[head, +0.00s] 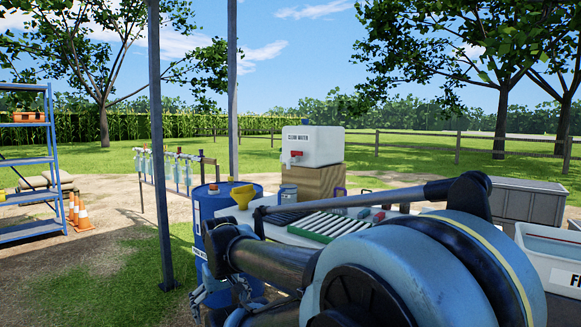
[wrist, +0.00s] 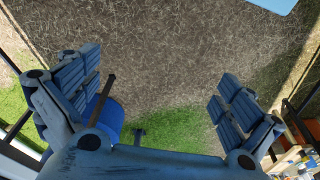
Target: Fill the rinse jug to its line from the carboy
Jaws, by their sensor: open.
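The carboy (head: 318,150) is a white box-shaped container marked for clean water, with a red tap low on its front. It stands on a wooden block (head: 312,181) on the table. A small grey-blue vessel (head: 288,193) stands just left of the block; I cannot tell whether it is the rinse jug, and no fill line can be made out. My gripper (wrist: 160,68) is open in the wrist view, with nothing between its fingers and bare ground and grass beyond. In the head view my arm hides much of the table front.
A blue drum (head: 212,200) with a yellow funnel (head: 243,195) stands left of the table, near a metal post (head: 160,140). A green-and-white rack (head: 330,226) lies on the table. Grey bin (head: 515,200) and white tub (head: 548,250) are at right.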

